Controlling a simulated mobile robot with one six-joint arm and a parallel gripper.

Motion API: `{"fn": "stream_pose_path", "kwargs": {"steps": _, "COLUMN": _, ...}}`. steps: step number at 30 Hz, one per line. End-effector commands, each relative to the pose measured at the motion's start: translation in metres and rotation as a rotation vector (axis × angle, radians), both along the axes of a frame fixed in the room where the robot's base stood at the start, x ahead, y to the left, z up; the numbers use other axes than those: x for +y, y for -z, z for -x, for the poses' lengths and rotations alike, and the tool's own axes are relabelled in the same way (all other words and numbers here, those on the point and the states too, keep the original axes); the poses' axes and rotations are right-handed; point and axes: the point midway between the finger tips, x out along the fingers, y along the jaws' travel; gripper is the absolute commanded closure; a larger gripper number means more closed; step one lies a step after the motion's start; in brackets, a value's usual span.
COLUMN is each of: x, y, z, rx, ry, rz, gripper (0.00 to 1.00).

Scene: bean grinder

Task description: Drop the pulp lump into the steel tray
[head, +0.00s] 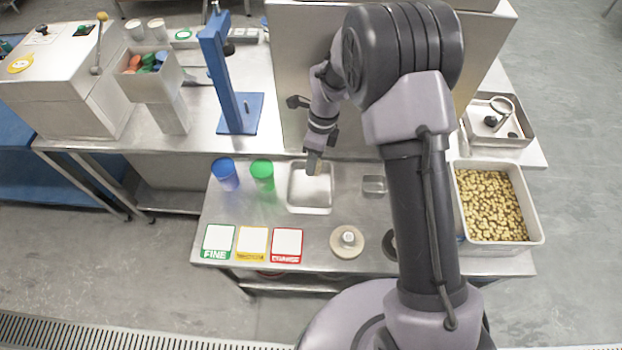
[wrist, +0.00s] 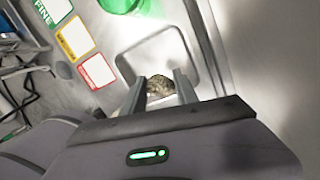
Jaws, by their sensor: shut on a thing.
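My gripper (wrist: 160,88) is shut on the pulp lump (wrist: 159,86), a small rough brown-grey lump between the fingertips in the wrist view. In the head view my gripper (head: 314,162) hangs over the back part of the steel tray (head: 310,208), a shallow square tray on the steel table. The tray shows behind the lump in the wrist view (wrist: 150,48). The lump is held above the tray; the exact height is hard to tell. The bare tray floor is visible in front of the gripper.
A green cup (head: 262,175) and a blue cup (head: 225,174) stand left of the tray. A small metal container (head: 374,186) is to its right. Cards marked fine (head: 218,242) and others lie at the front left. A round knobbed piece (head: 347,241) sits in front. A large bin (head: 533,228) of beans is at right.

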Motion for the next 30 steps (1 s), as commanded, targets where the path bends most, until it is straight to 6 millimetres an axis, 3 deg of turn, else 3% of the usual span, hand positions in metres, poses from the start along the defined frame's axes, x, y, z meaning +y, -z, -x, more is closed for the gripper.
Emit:
{"fn": "stream_pose_path", "kwargs": {"steps": 9, "x": 0.000, "y": 0.050, "z": 0.000, "rx": 0.000, "ry": 0.000, "rz": 0.001, "gripper": 0.91}}
{"fn": "stream_pose_path", "kwargs": {"steps": 17, "x": 0.000, "y": 0.050, "z": 0.000, "rx": -0.001, "ry": -0.001, "rz": 0.000, "gripper": 0.91}}
{"fn": "stream_pose_path", "kwargs": {"steps": 18, "x": 0.000, "y": 0.050, "z": 0.000, "rx": -0.001, "ry": -0.001, "rz": 0.000, "gripper": 0.56}}
{"fn": "stream_pose_path", "kwargs": {"steps": 21, "x": 0.000, "y": 0.050, "z": 0.000, "rx": 0.000, "ry": -0.001, "rz": 0.000, "gripper": 0.39}}
{"fn": "stream_pose_path", "kwargs": {"steps": 30, "x": 0.000, "y": 0.048, "z": 0.000, "rx": 0.000, "ry": -0.001, "rz": 0.000, "gripper": 0.39}}
